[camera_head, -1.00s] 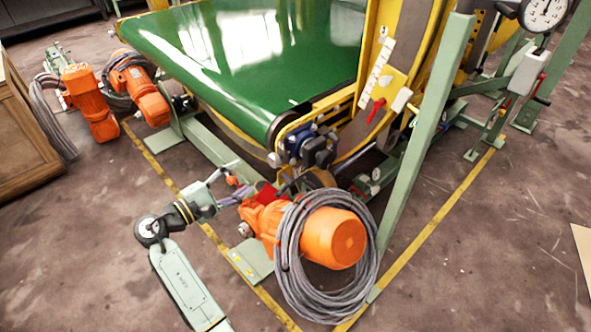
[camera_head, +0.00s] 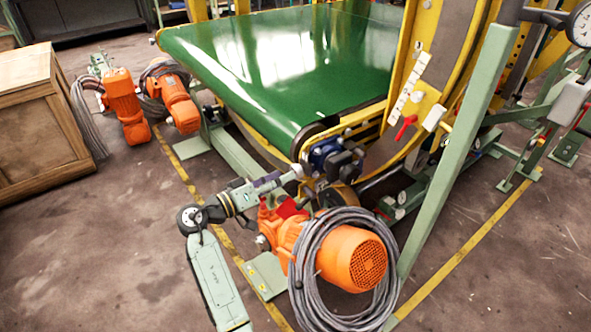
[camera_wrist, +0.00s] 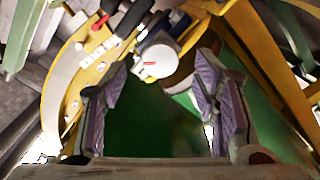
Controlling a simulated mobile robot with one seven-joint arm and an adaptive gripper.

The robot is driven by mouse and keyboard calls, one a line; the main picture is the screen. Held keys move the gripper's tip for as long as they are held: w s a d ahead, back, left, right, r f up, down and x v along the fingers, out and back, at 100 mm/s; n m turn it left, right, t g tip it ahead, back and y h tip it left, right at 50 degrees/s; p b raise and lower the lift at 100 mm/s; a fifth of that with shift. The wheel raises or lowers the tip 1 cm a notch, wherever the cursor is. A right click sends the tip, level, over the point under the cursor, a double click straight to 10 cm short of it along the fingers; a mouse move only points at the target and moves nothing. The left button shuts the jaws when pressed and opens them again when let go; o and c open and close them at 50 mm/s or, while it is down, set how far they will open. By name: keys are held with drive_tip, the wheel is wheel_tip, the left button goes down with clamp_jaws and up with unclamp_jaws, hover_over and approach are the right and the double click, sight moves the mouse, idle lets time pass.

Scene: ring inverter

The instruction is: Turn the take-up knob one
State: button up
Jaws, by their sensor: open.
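A pale round knob with a short red mark (camera_wrist: 155,62) shows in the wrist view, between and beyond my fingertips; I take it for the take-up knob. My gripper (camera_wrist: 160,85) is open, with one purple-padded finger on each side and nothing held. In the head view my gripper (camera_head: 278,177) is at the near corner of the green belt conveyor (camera_head: 262,65), close to a blue and black block (camera_head: 330,157). A pale end piece (camera_head: 297,170) shows at the fingertips there. I cannot tell whether the fingers touch the knob.
An orange motor (camera_head: 352,258) with a coiled grey cable (camera_head: 303,275) stands just below my gripper. A green post (camera_head: 455,150) rises at right. A red lever (camera_head: 406,126) is on the yellow frame. A wooden crate (camera_head: 40,130) stands at left.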

sight(299, 171)
drive_tip(key=shift+p+x, duration=0.4)
drive_tip(key=shift+x, duration=2)
drive_tip(key=c, duration=1.2)
drive_tip(key=shift+n, duration=1.2)
drive_tip(key=o, duration=1.2)
